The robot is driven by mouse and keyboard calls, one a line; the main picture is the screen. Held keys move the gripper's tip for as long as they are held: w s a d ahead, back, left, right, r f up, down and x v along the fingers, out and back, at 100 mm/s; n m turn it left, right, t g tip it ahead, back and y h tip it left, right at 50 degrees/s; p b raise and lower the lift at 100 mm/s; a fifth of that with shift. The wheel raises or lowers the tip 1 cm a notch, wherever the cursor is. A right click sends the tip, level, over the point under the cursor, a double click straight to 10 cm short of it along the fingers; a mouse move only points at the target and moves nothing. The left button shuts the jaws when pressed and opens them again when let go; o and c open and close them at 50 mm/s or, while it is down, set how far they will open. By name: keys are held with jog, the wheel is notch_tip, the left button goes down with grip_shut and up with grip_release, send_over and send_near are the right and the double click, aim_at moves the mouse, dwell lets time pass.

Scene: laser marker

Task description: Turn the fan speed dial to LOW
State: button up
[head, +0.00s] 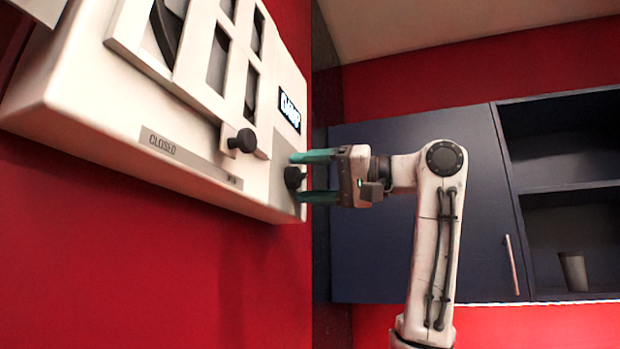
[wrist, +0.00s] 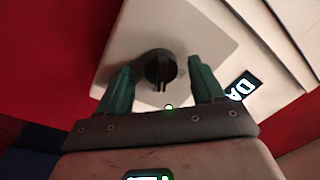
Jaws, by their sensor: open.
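The fan speed dial is a black round knob (head: 294,178) on the grey panel at the right end of a white wall-mounted fan unit (head: 75,95). In the wrist view the dial (wrist: 160,68) shows a raised grip bar, with faint marks on the panel beside it that are too small to read. My gripper (head: 307,177) is open, with one teal finger above the dial and one below it. In the wrist view the gripper's fingers (wrist: 160,85) stand on either side of the dial, with a gap on both sides.
A small lit display (head: 289,109) sits above the dial. A slider with a black knob (head: 245,140) is left of it, over a strip reading CLOSED. A dark blue cabinet (head: 400,255) and shelf with a grey cup (head: 573,271) stand behind my arm.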

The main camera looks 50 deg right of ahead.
jog(key=b+v, duration=0.3)
jog(key=v, duration=0.7)
jog(key=shift+s+d+b, duration=0.2)
jog(key=shift+s+b, duration=0.1)
jog(key=shift+s, duration=0.05)
